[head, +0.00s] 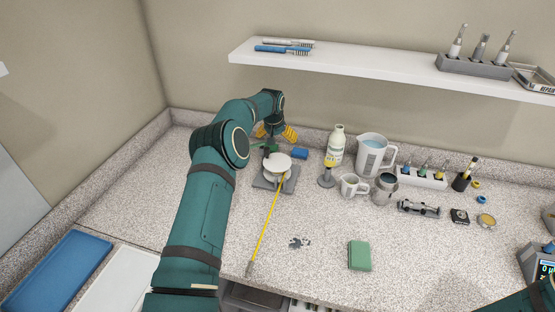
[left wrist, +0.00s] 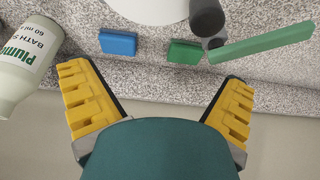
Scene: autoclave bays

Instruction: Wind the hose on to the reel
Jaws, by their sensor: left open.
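The reel (head: 277,166) is a white drum on a grey base plate (head: 289,184) on the speckled counter. Part of a white disc, likely the reel's, shows at the top of the left wrist view (left wrist: 150,8). The yellow hose (head: 264,225) runs nearly straight from the reel toward the counter's front, ending in a grey tip (head: 250,268). My left gripper (head: 275,134) is open and empty behind the reel; its yellow fingers (left wrist: 156,78) are spread. A green bar (left wrist: 262,42) and dark grey knob (left wrist: 207,18) lie beyond them, apart from both fingers. My right gripper is out of view.
A blue block (head: 299,153) and white bottle (head: 335,146) stand near the reel. A green sponge (head: 360,255) lies near the front. A shelf (head: 380,67) overhangs behind.

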